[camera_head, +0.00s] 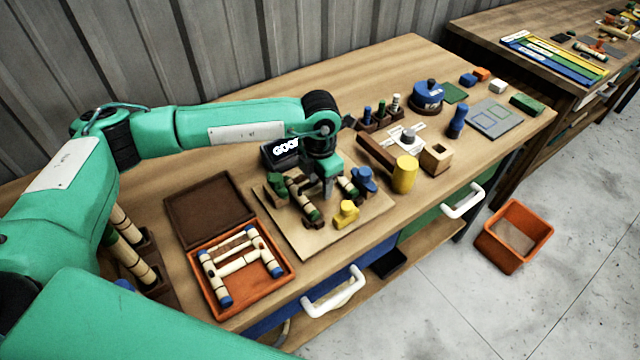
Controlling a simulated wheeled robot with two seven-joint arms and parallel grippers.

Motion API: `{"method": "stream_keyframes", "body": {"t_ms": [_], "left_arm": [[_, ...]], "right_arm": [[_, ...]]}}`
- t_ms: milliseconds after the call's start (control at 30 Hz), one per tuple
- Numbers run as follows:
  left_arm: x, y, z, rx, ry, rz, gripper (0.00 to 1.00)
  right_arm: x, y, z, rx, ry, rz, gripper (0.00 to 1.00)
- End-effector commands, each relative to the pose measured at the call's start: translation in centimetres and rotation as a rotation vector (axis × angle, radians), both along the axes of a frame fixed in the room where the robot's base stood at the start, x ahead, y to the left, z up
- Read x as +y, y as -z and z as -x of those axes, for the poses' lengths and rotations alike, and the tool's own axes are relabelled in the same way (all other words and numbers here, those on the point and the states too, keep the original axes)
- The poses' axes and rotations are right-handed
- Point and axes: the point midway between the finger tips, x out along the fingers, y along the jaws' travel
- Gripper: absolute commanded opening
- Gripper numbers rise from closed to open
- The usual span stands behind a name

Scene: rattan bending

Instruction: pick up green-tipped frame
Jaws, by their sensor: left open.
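A green-tipped frame (303,200) of pale rattan sits on the light wooden board (292,240) in the middle of the table. A green tip shows at its near end, and a second pale length (348,187) lies to its right. The middle of the frame is hidden behind my left gripper (326,190). That gripper points down over the board between the two pale lengths, with its jaws open. I cannot tell whether its fingers touch the frame. My right gripper is not in view.
A blue-tipped frame (238,262) lies in the orange tray (272,283). A yellow clamp (346,213) and a blue clamp (364,180) stand on the board. A yellow cylinder (404,174) stands to its right. Banded rattan poles (127,250) lean at the left.

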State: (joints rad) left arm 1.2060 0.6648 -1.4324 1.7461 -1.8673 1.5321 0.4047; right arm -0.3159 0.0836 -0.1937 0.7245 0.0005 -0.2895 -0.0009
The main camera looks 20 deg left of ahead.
Motion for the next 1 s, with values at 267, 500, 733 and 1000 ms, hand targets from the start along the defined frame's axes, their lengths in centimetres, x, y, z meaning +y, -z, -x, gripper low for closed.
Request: {"method": "stream_keyframes", "body": {"t_ms": [267, 500, 733, 1000], "left_arm": [[0.0, 0.0, 0.0, 0.0, 0.0, 0.0, 0.16], [0.0, -0.1, 0.0, -0.001, 0.0, 0.001, 0.0], [0.0, -0.4, 0.0, -0.002, 0.0, 0.001, 0.0], [-0.1, -3.5, -0.1, -0.004, 0.0, 0.001, 0.0]], "right_arm": [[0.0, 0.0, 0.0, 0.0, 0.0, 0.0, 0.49], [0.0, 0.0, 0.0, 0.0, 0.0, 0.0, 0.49], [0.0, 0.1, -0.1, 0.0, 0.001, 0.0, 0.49], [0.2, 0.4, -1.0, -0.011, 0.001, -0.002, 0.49]]}}
